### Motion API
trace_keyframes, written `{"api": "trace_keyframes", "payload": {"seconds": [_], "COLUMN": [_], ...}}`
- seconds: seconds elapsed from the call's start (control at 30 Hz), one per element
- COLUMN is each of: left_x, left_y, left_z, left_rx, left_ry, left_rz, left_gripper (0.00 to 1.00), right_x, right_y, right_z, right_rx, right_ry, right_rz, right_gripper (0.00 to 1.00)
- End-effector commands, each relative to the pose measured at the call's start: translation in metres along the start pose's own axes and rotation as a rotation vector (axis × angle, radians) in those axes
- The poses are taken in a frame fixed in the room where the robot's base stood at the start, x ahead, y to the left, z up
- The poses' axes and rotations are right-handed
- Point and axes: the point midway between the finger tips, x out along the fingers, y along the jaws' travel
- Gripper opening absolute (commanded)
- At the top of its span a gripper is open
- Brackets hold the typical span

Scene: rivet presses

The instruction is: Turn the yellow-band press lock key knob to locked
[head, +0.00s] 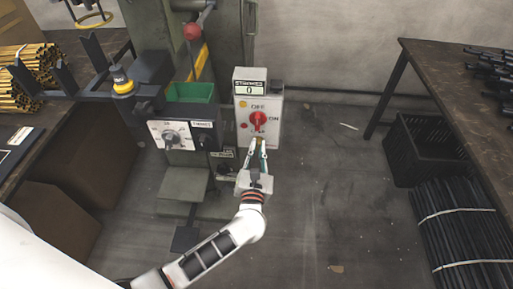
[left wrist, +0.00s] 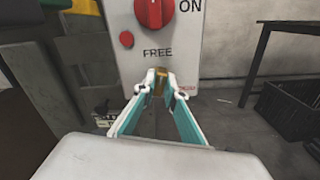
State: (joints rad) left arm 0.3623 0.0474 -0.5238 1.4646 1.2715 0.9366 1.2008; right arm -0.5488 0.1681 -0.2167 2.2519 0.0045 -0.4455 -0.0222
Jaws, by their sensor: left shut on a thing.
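The press (head: 224,40) carries a yellow band (head: 200,64). On its front is a pale control box (head: 245,125) with a red rotary switch (head: 259,120) marked OFF and ON. The box also shows in the left wrist view (left wrist: 185,45), with the red switch (left wrist: 153,12) above the word FREE. A small brass lock key knob (left wrist: 160,88) sits below FREE, by small red lettering at its right. My left gripper (head: 258,142) is shut on this knob, with its fingertips (left wrist: 160,80) on either side. The tips hide part of the knob, so I cannot tell its exact angle.
A dial box (head: 172,136) and green bin (head: 191,93) are left of the control box. A bench with brass parts (head: 28,75) is at the left. A dark table (head: 455,85), black crate (head: 425,150) and bundled rods (head: 458,235) are at the right.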

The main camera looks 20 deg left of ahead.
Motion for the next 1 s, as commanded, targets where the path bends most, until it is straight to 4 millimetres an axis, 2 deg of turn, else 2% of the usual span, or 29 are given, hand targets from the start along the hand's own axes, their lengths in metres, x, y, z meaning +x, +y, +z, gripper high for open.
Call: {"api": "trace_keyframes", "payload": {"seconds": [0.37, 0.73, 1.0], "left_x": [0.001, 0.001, 0.000], "left_y": [-0.001, -0.002, -0.003], "left_z": [0.004, 0.003, 0.002], "left_rx": [0.357, 0.710, 0.960], "left_ry": [-0.002, -0.002, -0.001], "left_rz": [0.002, 0.002, 0.001], "left_gripper": [0.00, 0.00, 0.00], "right_x": [-0.003, -0.009, -0.009], "right_y": [0.006, 0.009, 0.013], "right_z": [-0.006, 0.001, -0.001], "right_rx": [-0.002, -0.002, 0.000], "right_ry": [0.005, -0.016, -0.018], "right_rz": [0.013, 0.022, 0.032], "right_gripper": [0.40, 0.40, 0.40]}}
